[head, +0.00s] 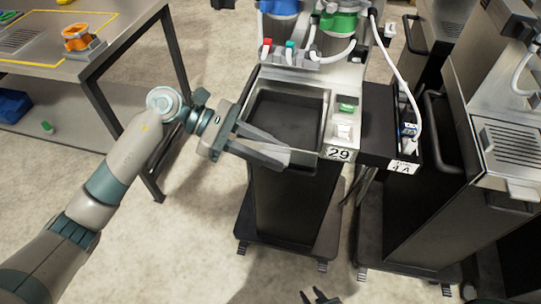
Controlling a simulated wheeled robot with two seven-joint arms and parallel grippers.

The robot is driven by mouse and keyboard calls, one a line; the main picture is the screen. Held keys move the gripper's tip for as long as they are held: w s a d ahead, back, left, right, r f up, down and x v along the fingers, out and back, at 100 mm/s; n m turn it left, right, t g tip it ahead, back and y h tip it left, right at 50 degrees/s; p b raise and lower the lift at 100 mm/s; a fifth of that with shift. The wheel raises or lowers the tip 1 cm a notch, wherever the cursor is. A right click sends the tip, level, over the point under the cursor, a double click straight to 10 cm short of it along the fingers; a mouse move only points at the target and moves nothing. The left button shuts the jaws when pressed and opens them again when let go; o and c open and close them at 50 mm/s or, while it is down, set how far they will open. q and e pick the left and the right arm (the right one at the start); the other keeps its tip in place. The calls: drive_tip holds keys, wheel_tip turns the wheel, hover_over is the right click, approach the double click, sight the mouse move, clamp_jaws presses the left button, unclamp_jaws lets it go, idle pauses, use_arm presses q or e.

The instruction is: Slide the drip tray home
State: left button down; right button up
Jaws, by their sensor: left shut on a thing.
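The drip tray (285,118) appears as a dark, shallow, rectangular basin with a metal rim, in the top of the dispenser marked 29. My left gripper (265,148) is at the tray's front left edge, its long grey fingers pointing right along the front. It is shut on the tray's front edge; the fingers hide the exact contact. I cannot tell how far out the tray sits. My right gripper (318,296) shows only as two dark tips, apart and empty, low at the bottom edge.
Dispenser 29 (339,155) has hoses and blue and green parts above the tray. A black side shelf (377,125) and another dispenser (490,150) stand to the right. A table (100,60) with an orange item (77,37) is at the left. Bare floor lies in front.

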use_arm(q)
drive_tip(key=shift+w+d+b, duration=0.2)
drive_tip(key=shift+w+b, duration=0.3)
drive_tip(key=shift+w, duration=0.1)
use_arm(e)
drive_tip(key=shift+f, duration=0.6)
use_arm(q)
drive_tip(key=shift+w+d+b, duration=0.2)
drive_tip(key=shift+w+b, duration=0.4)
drive_tip(key=shift+w, duration=0.1)
use_arm(e)
drive_tip(key=shift+f, duration=0.6)
use_arm(q)
drive_tip(key=c, duration=1.3)
unclamp_jaws()
drive_tip(key=shift+o, duration=0.2)
drive_tip(key=shift+w+a, duration=0.1)
